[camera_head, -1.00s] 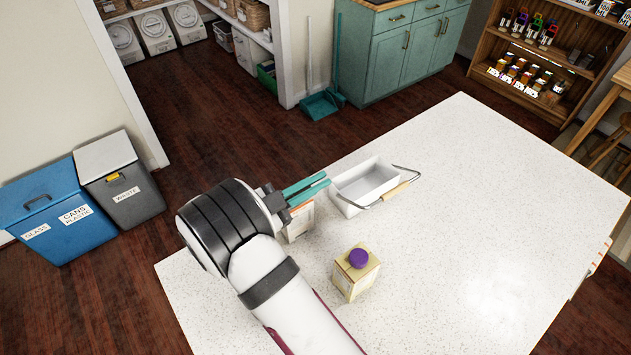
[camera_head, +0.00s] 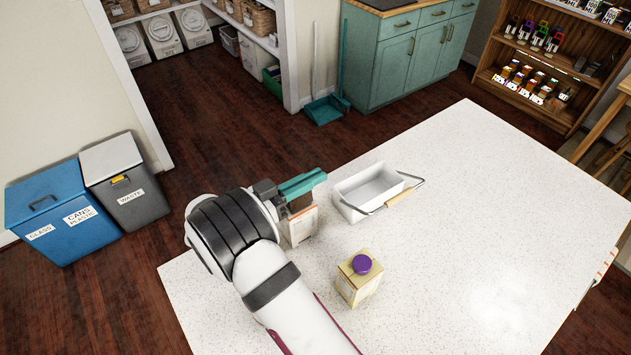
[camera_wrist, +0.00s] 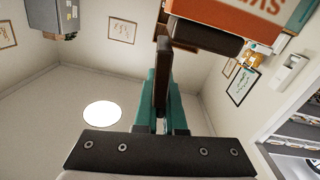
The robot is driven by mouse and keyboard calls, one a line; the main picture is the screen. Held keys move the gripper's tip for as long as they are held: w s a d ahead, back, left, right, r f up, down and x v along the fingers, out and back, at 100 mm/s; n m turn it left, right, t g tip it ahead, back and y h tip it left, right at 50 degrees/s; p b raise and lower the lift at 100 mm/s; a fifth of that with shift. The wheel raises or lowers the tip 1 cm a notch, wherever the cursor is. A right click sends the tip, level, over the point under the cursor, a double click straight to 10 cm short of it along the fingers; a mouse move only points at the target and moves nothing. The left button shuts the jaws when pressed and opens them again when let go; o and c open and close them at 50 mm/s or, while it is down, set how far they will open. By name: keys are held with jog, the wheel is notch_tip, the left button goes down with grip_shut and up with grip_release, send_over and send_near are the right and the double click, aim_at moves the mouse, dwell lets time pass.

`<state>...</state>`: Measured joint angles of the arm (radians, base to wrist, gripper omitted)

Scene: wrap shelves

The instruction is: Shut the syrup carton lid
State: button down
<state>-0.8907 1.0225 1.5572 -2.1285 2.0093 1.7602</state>
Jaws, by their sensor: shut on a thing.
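The syrup carton (camera_head: 298,229), white and orange with a dark brown top, stands upright on the white counter at its left part. Its orange side with large lettering, upside down in this picture, shows in the wrist view (camera_wrist: 250,18). The brown cap part (camera_wrist: 205,37) is beside my fingers there. My gripper (camera_head: 303,184), with teal fingers, is over the carton's top. In the wrist view the fingers are shut on a thin dark brown piece (camera_wrist: 163,75), which looks like the lid seen edge-on. My fingers hide much of it in the head view.
A cream carton (camera_head: 358,285) with a purple cap stands in front and to the right. A white basket (camera_head: 366,190) with a handle stands close to the right of the syrup carton. The counter (camera_head: 480,220) is clear further right.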

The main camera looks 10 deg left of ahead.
jog(key=n, duration=0.1)
jog(key=w+a+n, duration=0.1)
jog(key=n, duration=0.1)
jog(key=f+n, duration=0.1)
jog(key=shift+w+a, duration=0.2)
jog(key=shift+w, duration=0.05)
jog(key=n, duration=0.2)
jog(key=w+f+n, duration=0.1)
jog(key=n, duration=0.1)
jog(key=shift+a, duration=0.4)
jog(key=shift+w+a+f+n, duration=0.15)
jog(key=shift+f+n, duration=0.3)
jog(key=shift+n, duration=0.65)
jog(key=shift+w+a+f+n, duration=0.1)
jog(key=shift+f+n, duration=0.4)
jog(key=shift+n, duration=0.6)
jog(key=shift+w+a+f+n, duration=0.15)
jog(key=shift+f+n, duration=0.3)
jog(key=shift+n, duration=0.65)
jog(key=shift+s, duration=0.1)
jog(key=c, duration=1)
grip_release()
